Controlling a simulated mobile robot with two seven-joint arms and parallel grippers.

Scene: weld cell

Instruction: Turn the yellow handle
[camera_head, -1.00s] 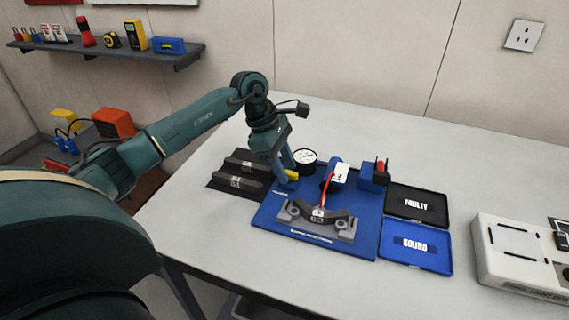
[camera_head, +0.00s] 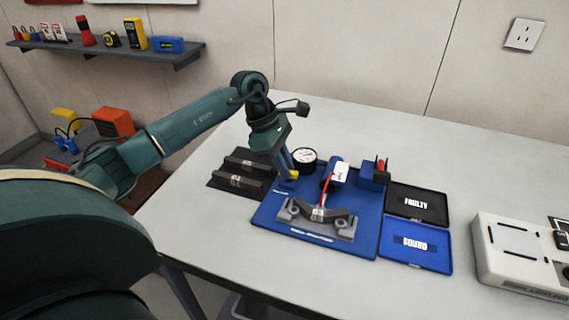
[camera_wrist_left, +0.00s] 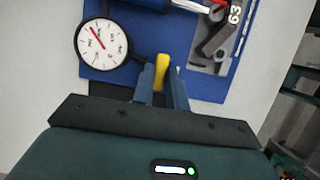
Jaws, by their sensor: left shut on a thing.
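The yellow handle (camera_head: 292,175) is at the left edge of the blue fixture board (camera_head: 269,217), beside the gauge. In the left wrist view the yellow handle (camera_wrist_left: 162,66) stands between the fingers. My left gripper (camera_head: 288,171) reaches down to it from above, and it also shows in the left wrist view (camera_wrist_left: 161,80). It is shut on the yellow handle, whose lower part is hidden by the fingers. The round white gauge (camera_head: 304,156) with a red needle is just behind the handle; its face shows in the left wrist view (camera_wrist_left: 102,40). My right gripper is not seen.
A grey clamp with a dark part (camera_head: 318,216) sits on the board, with a blue cylinder (camera_head: 335,172) behind. A black tray (camera_head: 418,216) and a blue tray (camera_head: 415,255) lie to the right. A dark rack (camera_head: 219,184) is left. The table's back right is clear.

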